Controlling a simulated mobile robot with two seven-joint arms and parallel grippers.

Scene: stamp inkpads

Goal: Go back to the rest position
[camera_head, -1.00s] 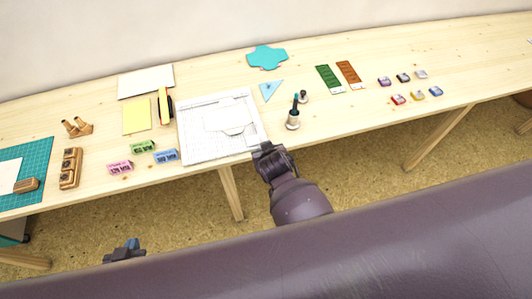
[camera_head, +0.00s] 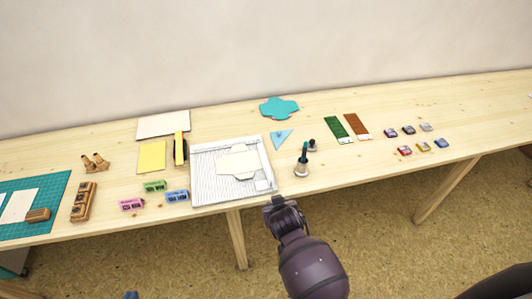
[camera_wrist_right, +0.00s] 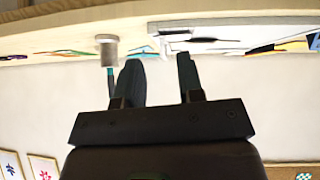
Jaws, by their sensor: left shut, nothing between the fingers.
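Several ink pads (camera_head: 424,147) lie at right. Stamps (camera_head: 132,204) and a teal cutting mat (camera_head: 58,210) are at left.

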